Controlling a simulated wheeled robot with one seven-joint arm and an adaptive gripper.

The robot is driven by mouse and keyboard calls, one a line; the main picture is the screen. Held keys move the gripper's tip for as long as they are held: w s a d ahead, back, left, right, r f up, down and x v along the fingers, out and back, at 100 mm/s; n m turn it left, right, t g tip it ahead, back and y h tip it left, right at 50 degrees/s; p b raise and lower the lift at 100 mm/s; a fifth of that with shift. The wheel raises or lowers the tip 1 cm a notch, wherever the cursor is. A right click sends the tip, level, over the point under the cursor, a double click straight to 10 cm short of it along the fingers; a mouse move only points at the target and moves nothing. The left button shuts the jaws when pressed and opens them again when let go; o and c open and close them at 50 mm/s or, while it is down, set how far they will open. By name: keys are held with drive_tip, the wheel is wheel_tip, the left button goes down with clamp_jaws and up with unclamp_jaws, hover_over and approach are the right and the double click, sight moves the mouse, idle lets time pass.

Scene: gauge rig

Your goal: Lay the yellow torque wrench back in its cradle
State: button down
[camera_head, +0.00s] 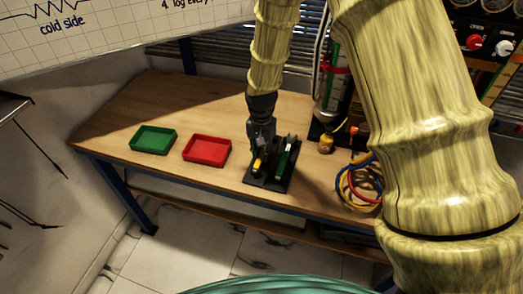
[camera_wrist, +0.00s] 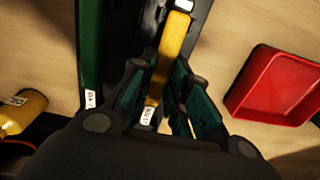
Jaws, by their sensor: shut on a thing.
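The yellow torque wrench (camera_head: 257,167) is at the left side of the black cradle (camera_head: 268,186) on the bench. In the wrist view, the yellow wrench (camera_wrist: 172,48) runs lengthwise between the fingers of my gripper (camera_wrist: 166,82), with a white label at its near end. My gripper (camera_head: 261,148) is shut on it from above, over the cradle's left slot. I cannot tell whether the wrench rests fully on the cradle. A green wrench (camera_head: 285,158) lies in the cradle beside it, on the right; its green handle (camera_wrist: 91,50) shows in the wrist view at left.
A red tray (camera_head: 207,149) and a green tray (camera_head: 153,139) stand left of the cradle. Right of it are a small yellow bottle (camera_head: 326,144), coiled cables (camera_head: 357,186) and a rig column (camera_head: 330,92). The wooden bench (camera_head: 112,138) is bare around the trays.

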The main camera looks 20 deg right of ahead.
drive_tip(key=shift+f, duration=0.2)
drive_tip(key=c, duration=1.3)
unclamp_jaws()
drive_tip(key=shift+r, duration=0.1)
wheel_tip(320, 180, up, 12)
